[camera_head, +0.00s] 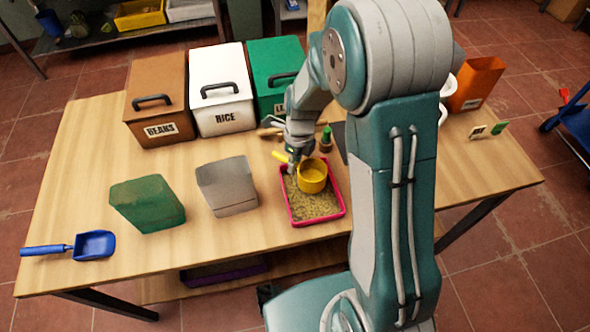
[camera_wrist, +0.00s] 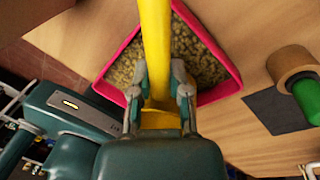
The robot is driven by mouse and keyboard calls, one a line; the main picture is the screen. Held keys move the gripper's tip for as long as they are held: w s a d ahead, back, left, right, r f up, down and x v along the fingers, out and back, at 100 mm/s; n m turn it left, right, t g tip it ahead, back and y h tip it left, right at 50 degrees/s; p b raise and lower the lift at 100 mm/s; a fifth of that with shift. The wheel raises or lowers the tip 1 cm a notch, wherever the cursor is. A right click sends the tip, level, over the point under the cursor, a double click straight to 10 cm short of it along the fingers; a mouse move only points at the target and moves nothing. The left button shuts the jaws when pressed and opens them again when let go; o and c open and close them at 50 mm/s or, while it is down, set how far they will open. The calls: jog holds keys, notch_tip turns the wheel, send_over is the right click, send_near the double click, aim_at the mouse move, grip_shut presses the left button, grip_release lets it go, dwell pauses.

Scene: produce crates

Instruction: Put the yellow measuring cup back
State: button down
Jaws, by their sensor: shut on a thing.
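The yellow measuring cup (camera_head: 312,177) is over the pink tray (camera_head: 339,211), which holds a layer of greenish-brown grains. My gripper (camera_head: 293,164) is shut on the cup's yellow handle. In the wrist view the handle (camera_wrist: 155,45) runs up between the two fingers of my gripper (camera_wrist: 159,88). The pink tray (camera_wrist: 227,88) lies behind it there. I cannot tell whether the cup touches the grains or hangs just above them. The inside of the cup is hard to make out.
Brown BEANS (camera_head: 158,95), white RICE (camera_head: 221,88) and green (camera_head: 276,66) bins stand along the back. A green container (camera_head: 147,204), a grey container (camera_head: 227,187) and a blue scoop (camera_head: 95,245) are on the left. An orange container (camera_head: 477,82) stands at the right.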

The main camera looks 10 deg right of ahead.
jog(key=f, duration=0.2)
jog(key=shift+a+f, duration=0.25)
jog(key=shift+f, duration=0.15)
jog(key=shift+a+f, duration=0.1)
jog(key=shift+a, duration=0.2)
jog(key=c, duration=0.6)
grip_release()
jog(key=shift+d, duration=0.3)
